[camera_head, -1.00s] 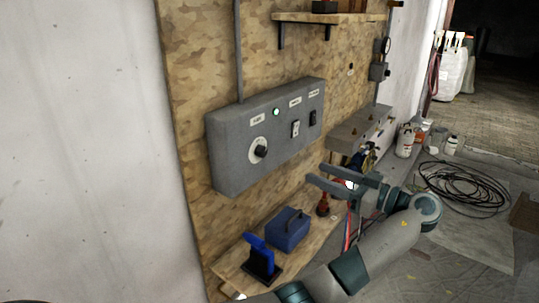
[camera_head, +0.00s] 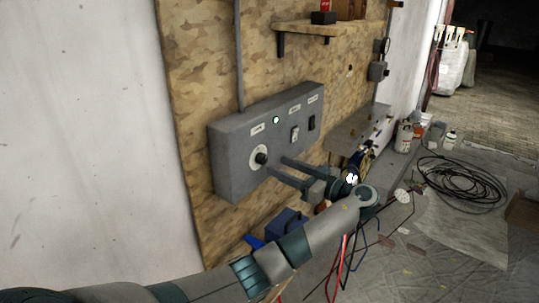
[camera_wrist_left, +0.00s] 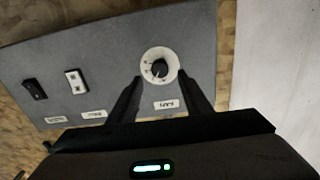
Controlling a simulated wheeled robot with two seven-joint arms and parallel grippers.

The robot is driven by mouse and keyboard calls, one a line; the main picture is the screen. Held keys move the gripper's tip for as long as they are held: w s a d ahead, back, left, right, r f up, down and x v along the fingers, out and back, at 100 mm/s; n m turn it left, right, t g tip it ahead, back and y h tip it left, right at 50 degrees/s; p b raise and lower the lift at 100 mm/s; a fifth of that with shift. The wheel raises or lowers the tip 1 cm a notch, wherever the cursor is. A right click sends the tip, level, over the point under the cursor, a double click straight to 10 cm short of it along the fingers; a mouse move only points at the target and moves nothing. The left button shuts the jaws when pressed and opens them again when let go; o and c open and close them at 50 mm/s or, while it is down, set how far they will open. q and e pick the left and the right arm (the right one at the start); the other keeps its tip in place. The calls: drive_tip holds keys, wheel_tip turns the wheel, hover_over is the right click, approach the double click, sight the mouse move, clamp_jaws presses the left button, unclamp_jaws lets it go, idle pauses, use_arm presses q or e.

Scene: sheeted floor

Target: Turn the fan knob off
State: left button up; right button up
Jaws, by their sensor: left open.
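The fan knob (camera_head: 261,158) is a black knob on a white round dial at the lower left of a grey control box (camera_head: 232,181) on the wooden board. In the left wrist view the knob (camera_wrist_left: 159,69) shows close up, with a label beneath it in that picture. My left gripper (camera_head: 275,166) is open. Its two fingers point at the knob from the right in the head view. In the left wrist view the fingertips (camera_wrist_left: 164,84) lie on either side of the dial. I cannot tell whether they touch it. My right gripper is not in view.
The box also carries a green light (camera_head: 276,120), a white switch (camera_head: 294,134) and a black switch (camera_head: 311,122). A blue toolbox (camera_head: 287,222) stands below, partly hidden by my arm. Coiled black cable (camera_head: 462,183) lies on the floor at right.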

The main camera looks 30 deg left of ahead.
sight(265, 160)
use_arm(q)
drive_tip(key=a, duration=0.2)
drive_tip(key=a+p, duration=0.1)
drive_tip(key=a, duration=0.1)
drive_tip(key=shift+w+r+p, duration=0.15)
drive_tip(key=shift+p, duration=0.15)
drive_tip(key=shift+a, duration=0.6)
drive_tip(key=shift+f, duration=0.2)
drive_tip(key=c, duration=1.1)
